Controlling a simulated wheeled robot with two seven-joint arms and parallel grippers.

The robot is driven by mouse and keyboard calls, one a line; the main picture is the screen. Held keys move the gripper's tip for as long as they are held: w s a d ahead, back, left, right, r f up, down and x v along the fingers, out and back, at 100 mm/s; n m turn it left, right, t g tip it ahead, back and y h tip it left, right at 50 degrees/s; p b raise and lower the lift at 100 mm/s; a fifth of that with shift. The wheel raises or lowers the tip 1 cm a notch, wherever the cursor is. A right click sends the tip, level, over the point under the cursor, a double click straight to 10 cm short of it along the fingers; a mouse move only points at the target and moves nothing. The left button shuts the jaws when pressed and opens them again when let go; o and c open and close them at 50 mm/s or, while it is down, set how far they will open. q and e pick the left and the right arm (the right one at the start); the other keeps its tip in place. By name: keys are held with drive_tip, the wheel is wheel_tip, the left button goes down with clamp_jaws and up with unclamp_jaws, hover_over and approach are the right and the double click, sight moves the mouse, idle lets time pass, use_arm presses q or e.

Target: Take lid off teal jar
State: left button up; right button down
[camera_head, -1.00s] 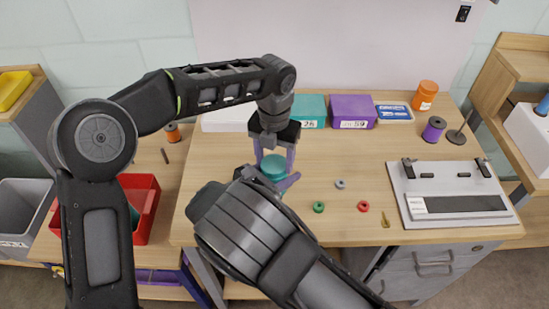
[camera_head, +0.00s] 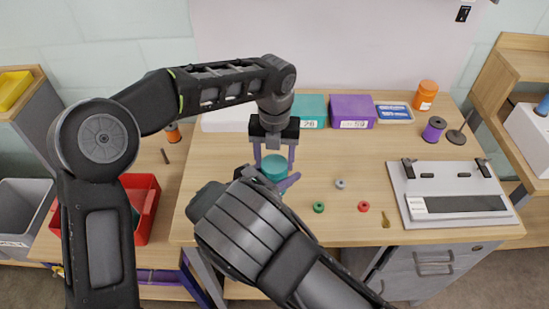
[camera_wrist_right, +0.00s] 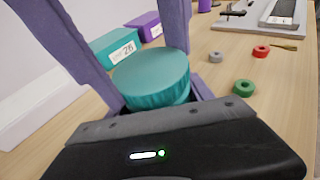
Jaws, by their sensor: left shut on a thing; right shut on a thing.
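The teal jar's round lid (camera_head: 276,169) is near the table's front edge; it also shows in the right wrist view (camera_wrist_right: 152,78). My left gripper (camera_head: 274,162) points straight down from above, its purple fingers shut on opposite sides of the lid. My right gripper (camera_head: 284,182) reaches in from the front, lower down, shut around the jar's body. The body is mostly hidden behind my right wrist and under the lid. I cannot tell whether there is a gap between lid and jar.
Green (camera_head: 319,207), red (camera_head: 363,206) and grey (camera_head: 340,184) rings lie to the right. Teal (camera_head: 313,110) and purple (camera_head: 352,110) boxes stand behind. A pale board with clips (camera_head: 450,181) lies at the right. A red bin (camera_head: 143,205) is at the left.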

use_arm(q)
drive_tip(key=o, duration=1.3)
drive_tip(key=shift+o, duration=1.3)
drive_tip(key=shift+r, duration=2.3)
drive_tip(key=shift+c, duration=0.4)
drive_tip(key=shift+r+m, duration=1.75)
drive_tip(key=shift+m, duration=0.05)
drive_tip(key=shift+f, duration=0.15)
